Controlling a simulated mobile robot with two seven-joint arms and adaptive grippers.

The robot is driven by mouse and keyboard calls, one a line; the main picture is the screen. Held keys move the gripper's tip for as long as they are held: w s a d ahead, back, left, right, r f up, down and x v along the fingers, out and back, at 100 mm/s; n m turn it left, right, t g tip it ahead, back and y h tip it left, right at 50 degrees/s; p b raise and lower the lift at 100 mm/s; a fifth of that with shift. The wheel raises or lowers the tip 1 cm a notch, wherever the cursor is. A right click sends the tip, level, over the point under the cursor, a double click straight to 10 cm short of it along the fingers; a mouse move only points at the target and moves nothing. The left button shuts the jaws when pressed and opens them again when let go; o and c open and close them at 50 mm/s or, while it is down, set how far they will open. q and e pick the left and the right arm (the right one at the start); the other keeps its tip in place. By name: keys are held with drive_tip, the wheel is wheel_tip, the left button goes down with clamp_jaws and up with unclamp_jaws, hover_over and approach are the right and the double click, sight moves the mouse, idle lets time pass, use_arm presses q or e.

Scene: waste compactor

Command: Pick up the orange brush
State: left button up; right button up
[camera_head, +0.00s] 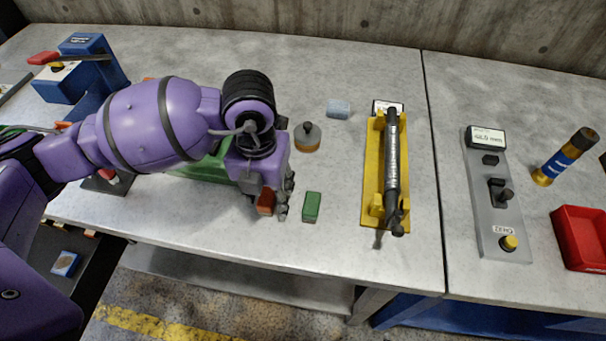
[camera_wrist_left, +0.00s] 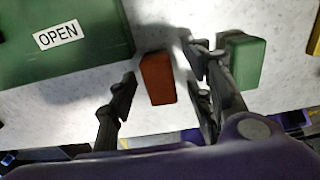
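A small orange-red block (camera_head: 266,202), the likeliest match for the orange brush, sits on the grey bench near its front edge. No bristles can be made out on it. It also shows in the left wrist view (camera_wrist_left: 157,78). My left gripper (camera_head: 272,204) is open, its fingers pointing down at the bench. In the left wrist view the fingers (camera_wrist_left: 161,75) stand on either side of the block, with a gap at the left; contact at the right is unclear. My right gripper is not in view.
A green block (camera_head: 312,207) lies just right of the gripper. A green box marked OPEN (camera_wrist_left: 60,45) is at its left. A round grey-and-orange item (camera_head: 307,138), a pale blue block (camera_head: 338,108) and a yellow fixture (camera_head: 372,185) stand farther right.

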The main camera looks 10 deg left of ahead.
sight(265, 199)
use_arm(q)
clamp_jaws()
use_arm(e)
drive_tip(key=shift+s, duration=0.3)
use_arm(q)
drive_tip(key=shift+r, duration=0.1)
drive_tip(key=shift+r, duration=0.3)
drive_tip(key=r, duration=0.1)
drive_tip(key=s+r, duration=0.1)
drive_tip(key=r, duration=0.1)
drive_tip(key=shift+a+r, duration=0.15)
drive_tip(key=shift+r, duration=0.15)
drive_tip(key=s+a+r+p, duration=0.3)
drive_tip(key=s+r+p, duration=0.4)
drive_tip(key=s, duration=0.5)
drive_tip(key=shift+s+a+r, duration=0.15)
drive_tip(key=shift+s+r, duration=0.2)
drive_tip(key=shift+r, duration=0.5)
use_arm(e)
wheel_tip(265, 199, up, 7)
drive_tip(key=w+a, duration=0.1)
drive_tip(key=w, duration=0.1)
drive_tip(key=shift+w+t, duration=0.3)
